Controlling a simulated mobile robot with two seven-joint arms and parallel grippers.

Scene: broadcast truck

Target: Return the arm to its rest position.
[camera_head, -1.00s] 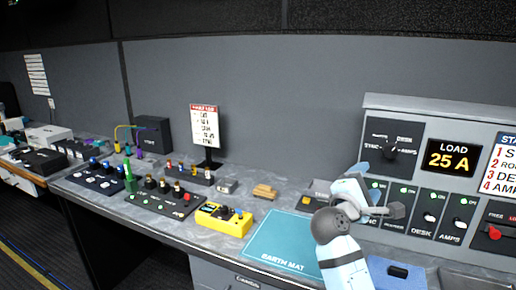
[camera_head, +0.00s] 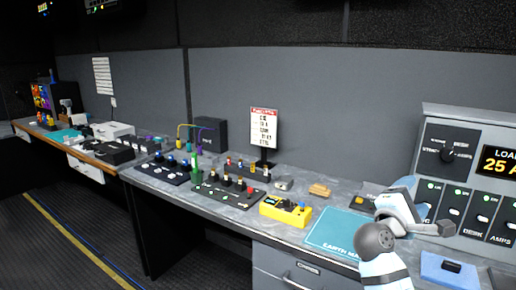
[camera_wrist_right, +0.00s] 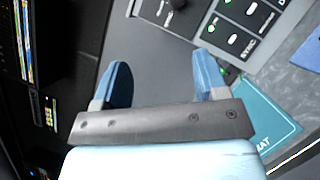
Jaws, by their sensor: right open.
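My right arm comes in from the lower right of the head view, with its white and light blue links and grey joint in front of the control panel. My right gripper (camera_wrist_right: 160,85) shows in the right wrist view with its two blue fingers wide apart and nothing between them. In that view it points toward the grey panel and its switches. In the head view the right hand is raised over the counter near the earth mat (camera_head: 338,232), and its fingertips are hard to make out. My left gripper is in neither view.
The control panel (camera_head: 432,150) with a dial and switches stands close behind the right arm. A yellow box (camera_head: 285,213), several connector strips (camera_head: 228,190) and a standing sign (camera_head: 264,128) occupy the counter. A blue pad (camera_head: 448,270) lies right of the arm.

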